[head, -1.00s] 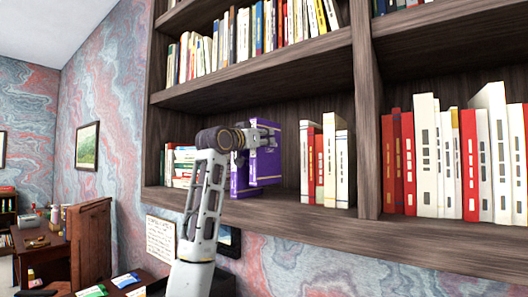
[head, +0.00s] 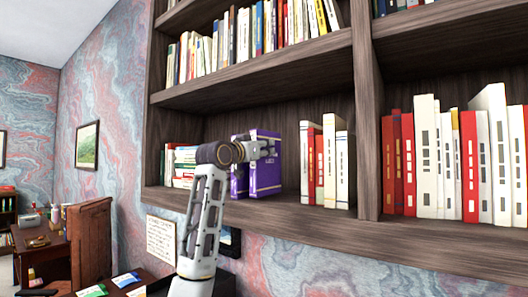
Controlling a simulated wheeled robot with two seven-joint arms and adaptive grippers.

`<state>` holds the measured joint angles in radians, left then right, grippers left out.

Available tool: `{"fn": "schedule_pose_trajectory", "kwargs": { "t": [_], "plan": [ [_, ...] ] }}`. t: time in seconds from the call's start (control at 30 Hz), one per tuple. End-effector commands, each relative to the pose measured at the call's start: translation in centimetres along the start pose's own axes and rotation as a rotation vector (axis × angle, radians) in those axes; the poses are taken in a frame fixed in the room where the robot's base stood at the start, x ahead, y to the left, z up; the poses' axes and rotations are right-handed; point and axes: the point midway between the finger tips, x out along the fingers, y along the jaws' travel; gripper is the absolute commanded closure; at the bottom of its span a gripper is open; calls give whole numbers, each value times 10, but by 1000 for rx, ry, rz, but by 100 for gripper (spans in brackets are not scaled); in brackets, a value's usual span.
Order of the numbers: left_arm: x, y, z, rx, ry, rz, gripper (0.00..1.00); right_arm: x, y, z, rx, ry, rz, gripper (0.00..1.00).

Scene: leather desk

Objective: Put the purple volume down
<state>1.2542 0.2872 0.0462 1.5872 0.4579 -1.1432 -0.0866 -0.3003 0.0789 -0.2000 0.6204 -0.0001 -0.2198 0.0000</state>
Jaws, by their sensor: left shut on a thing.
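The purple volume (head: 266,178) is upright on the middle shelf, with its lower edge at the level of the shelf board (head: 300,216); whether it bears on the board I cannot tell for sure. My left gripper (head: 266,148) is shut on the upper part of this volume, coming in from the left. A second purple book (head: 238,182) stands just left of it, partly hidden by my arm. My right gripper is not in the head view.
White and red books (head: 322,165) stand to the right, with a narrow gap between them and the purple volume. More books (head: 182,165) are at the left end of the shelf. An upright divider (head: 367,120) separates the right bay. A desk and chair (head: 90,240) are lower left.

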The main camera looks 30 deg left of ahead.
Motion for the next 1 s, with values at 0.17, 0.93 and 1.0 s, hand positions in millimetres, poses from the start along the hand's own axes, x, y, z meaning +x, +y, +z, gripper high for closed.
{"fn": "schedule_pose_trajectory", "kwargs": {
  "t": [0.17,0.93,1.0],
  "plan": [
    [-2,0,7,0,4,0,100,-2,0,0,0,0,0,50],
    [-2,0,13,0,1,0,52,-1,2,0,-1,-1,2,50],
    [-2,0,13,0,1,0,52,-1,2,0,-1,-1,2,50]
  ]
}}
